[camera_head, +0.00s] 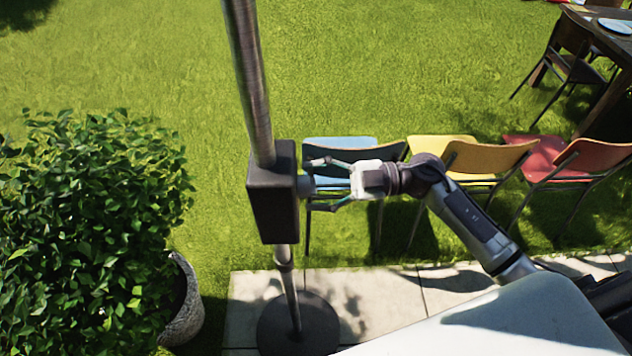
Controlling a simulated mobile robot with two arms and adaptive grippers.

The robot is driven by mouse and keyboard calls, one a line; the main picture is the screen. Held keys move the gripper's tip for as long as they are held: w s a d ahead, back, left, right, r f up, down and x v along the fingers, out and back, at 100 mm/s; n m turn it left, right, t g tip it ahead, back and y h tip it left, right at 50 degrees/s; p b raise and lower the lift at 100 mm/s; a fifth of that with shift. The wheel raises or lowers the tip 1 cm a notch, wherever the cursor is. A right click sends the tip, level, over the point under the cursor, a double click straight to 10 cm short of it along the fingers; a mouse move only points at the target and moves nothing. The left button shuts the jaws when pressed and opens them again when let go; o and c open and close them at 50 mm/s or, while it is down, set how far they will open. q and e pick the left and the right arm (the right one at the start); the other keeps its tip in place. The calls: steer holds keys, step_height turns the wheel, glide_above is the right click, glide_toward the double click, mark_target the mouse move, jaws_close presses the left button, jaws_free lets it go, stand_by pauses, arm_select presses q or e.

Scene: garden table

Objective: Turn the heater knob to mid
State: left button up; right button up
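The heater has a metal pole (252,85), a dark box (272,195) partway up and a round dark base (299,326) on the paving. A small grey knob (306,186) sticks out of the right side of the box. My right gripper (312,184) comes in from the right, level with the knob. Its two fingers are spread, one above and one below the knob's height, with a gap between them. I cannot tell whether they touch the knob or the box. The knob's setting is not readable. My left gripper is not in view.
A leafy bush in a pot (186,300) stands left of the heater. Blue (340,143), yellow (485,157) and red (598,156) chairs stand in a row behind my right arm. A dark table (600,40) is at the far right. Open lawn lies behind.

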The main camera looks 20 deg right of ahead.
steer(key=c, duration=1)
steer(key=shift+f+n+b, duration=0.15)
steer(key=shift+n+b, duration=0.9)
steer(key=shift+n, duration=0.15)
steer(key=n+b, duration=0.9)
steer(key=n+h+b, duration=0.1)
steer(key=n+b, duration=0.3)
steer(key=b, duration=0.1)
steer(key=shift+s+f+t, duration=0.15)
steer(key=shift+f+t, duration=0.1)
steer(key=shift+t, duration=0.05)
steer(key=shift+r+n+b, duration=0.15)
steer(key=shift+n+b, duration=1.05)
steer(key=shift+b, duration=0.1)
